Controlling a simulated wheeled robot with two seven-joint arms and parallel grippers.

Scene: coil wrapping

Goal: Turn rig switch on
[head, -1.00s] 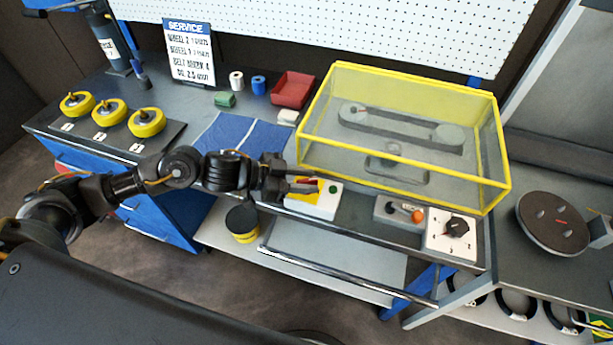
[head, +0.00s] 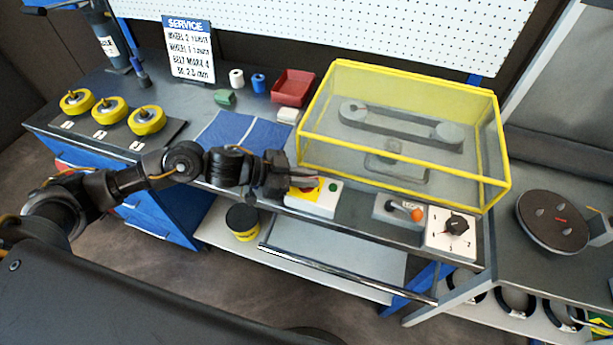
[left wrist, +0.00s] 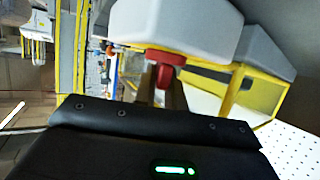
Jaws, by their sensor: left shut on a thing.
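A white switch box (head: 323,204) with a yellow face, a red handle and a green button sits at the front edge of the bench. My left gripper (head: 298,181) reaches it from the left, with its fingers over the yellow face. In the left wrist view the red handle (left wrist: 164,75) shows at the fingers, in front of a pale box body. My left gripper is shut on this red handle. The fingers hide part of the handle, and its exact angle is hard to tell. My right gripper is not in view.
Right of the box are a lever with an orange knob (head: 417,214) and a dial (head: 457,227). A yellow-framed clear guard (head: 405,180) covers a belt rig (head: 400,128) behind. A red bin (head: 293,88) and a blue mat (head: 240,132) lie further left.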

